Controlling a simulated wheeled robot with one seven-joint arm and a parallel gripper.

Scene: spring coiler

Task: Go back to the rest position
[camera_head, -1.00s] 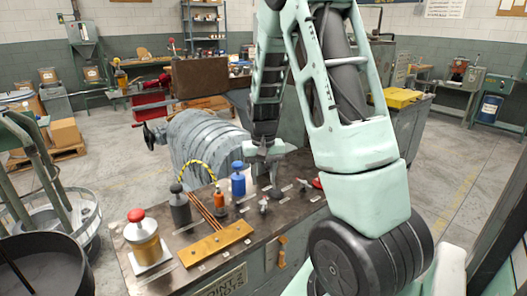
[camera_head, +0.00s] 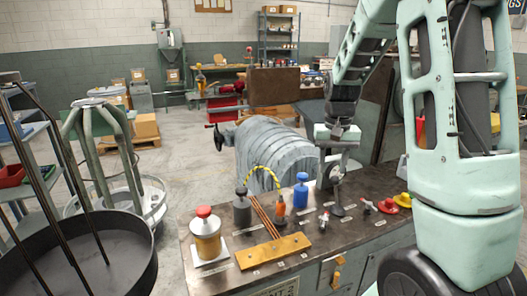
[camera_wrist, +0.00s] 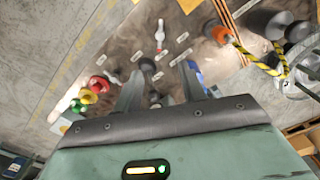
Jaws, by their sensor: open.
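My gripper (camera_head: 336,143) hangs over the back right part of the workbench top (camera_head: 290,222) in the head view, at the end of my pale green arm. In the wrist view my gripper (camera_wrist: 160,85) has its two fingers apart with nothing held between them. A dark round-based part on a stem (camera_wrist: 148,65) shows beyond and between the fingers. In the head view a grey part with a round dial (camera_head: 337,175) stands on the bench just below my gripper. Whether they touch I cannot tell.
Open floor (camera_head: 190,155) lies left.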

